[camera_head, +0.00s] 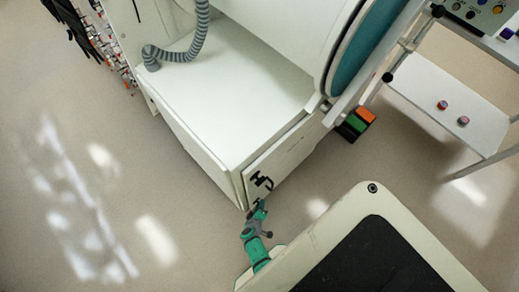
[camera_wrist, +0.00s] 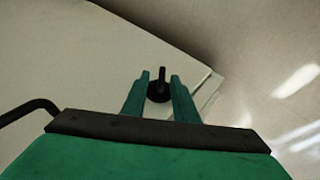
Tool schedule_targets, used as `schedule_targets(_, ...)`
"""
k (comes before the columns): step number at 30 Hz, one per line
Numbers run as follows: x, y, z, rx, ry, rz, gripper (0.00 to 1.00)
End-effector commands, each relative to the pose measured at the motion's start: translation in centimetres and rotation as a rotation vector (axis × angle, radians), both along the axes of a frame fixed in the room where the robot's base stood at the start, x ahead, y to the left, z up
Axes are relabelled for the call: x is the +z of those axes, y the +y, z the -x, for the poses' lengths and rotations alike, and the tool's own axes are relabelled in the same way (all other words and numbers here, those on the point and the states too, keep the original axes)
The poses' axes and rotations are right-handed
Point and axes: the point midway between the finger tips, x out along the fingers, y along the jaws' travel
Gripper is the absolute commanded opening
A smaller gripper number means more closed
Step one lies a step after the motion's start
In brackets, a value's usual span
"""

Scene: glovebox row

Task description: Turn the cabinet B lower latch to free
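A black latch (camera_wrist: 159,90) with a round base and a short upright lever sits on a pale cabinet face in the wrist view. My gripper (camera_wrist: 160,76) is open, with one green finger on each side of the latch in the picture. Some gap shows beside the lever; I cannot tell if either finger touches it. In the head view, my gripper (camera_head: 262,204) is at the low front corner of the white cabinet (camera_head: 232,90), just below small black fittings (camera_head: 262,181). No cabinet letter is readable.
A black bar handle (camera_wrist: 30,108) stands out at the left in the wrist view. In the head view, orange and green blocks (camera_head: 355,124) lie beside the cabinet, and a white shelf (camera_head: 450,105) stands at the right. The floor (camera_head: 110,210) at left is clear.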

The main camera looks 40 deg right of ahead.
Motion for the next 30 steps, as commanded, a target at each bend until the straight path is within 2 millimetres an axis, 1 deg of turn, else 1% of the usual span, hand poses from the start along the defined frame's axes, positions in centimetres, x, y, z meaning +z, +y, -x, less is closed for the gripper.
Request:
schedule_targets(6, -0.53, -0.15, -0.31, 0.002, 0.002, -0.005, 0.27)
schedule_targets(15, -0.59, -0.17, -0.33, 0.002, 0.001, -0.005, 0.27)
schedule_targets(16, -0.59, -0.17, -0.33, 0.002, 0.001, -0.005, 0.24)
schedule_targets(19, -0.59, -0.17, -0.32, 0.002, 0.001, -0.005, 0.0)
schedule_targets(30, -0.92, -0.37, -0.06, -0.006, 0.011, 0.024, 0.0)
